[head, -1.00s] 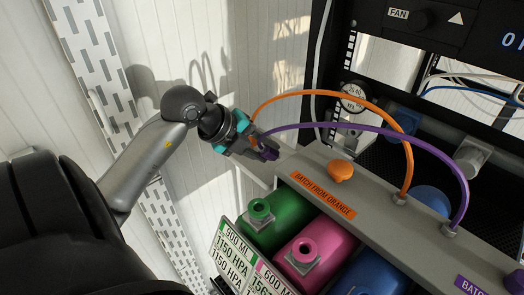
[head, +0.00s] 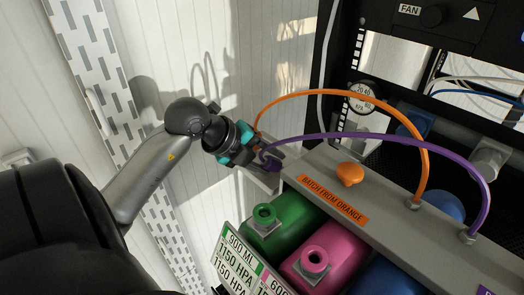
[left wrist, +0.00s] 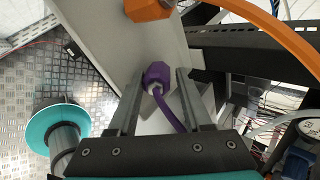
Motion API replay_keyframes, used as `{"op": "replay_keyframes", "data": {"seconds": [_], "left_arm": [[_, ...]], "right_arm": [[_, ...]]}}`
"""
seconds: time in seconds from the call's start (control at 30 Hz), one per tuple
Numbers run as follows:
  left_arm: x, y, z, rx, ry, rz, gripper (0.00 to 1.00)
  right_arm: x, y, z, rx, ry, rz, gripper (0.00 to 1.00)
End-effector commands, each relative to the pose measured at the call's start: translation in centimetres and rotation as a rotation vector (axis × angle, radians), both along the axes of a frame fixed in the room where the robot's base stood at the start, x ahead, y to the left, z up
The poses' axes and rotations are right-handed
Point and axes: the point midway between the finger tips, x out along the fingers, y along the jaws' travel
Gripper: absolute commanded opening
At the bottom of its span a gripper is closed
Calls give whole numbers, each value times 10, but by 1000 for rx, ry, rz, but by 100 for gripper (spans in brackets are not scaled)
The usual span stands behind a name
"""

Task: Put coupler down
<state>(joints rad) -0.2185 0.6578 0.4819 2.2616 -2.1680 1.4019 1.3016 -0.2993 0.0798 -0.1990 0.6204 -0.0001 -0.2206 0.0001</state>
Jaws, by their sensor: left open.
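The purple coupler (left wrist: 157,75), on the end of a purple hose, sits between the two fingers of my left gripper (left wrist: 159,88) in the left wrist view. The fingers are open, with a gap on each side of it. It rests on or just over a grey surface; I cannot tell if it touches. The purple hose (head: 380,139) arches right to a fitting on the shelf. My right gripper is not in view.
An orange hose (head: 340,92) arches above the purple one. An orange knob (head: 350,174) stands on the shelf. Green (head: 285,218) and pink (head: 330,262) bottles sit below, with a blue one. The black rack (head: 430,45) stands behind. White wall lies left.

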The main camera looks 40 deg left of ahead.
Motion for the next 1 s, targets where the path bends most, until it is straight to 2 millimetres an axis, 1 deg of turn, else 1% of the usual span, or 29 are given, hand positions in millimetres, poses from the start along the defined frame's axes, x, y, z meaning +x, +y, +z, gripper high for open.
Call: {"op": "replay_keyframes", "data": {"seconds": [0.07,0.17,0.7,0.83,1.0], "left_arm": [[0,0,5,1,-1,0,49],[-7,2,11,1,-2,0,49],[-63,20,73,2,-2,2,49],[-72,22,83,0,-2,1,49],[-79,24,89,0,0,0,49]], "right_arm": [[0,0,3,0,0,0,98],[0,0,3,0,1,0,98],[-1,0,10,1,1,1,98],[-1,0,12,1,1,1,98],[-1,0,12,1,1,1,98]]}}
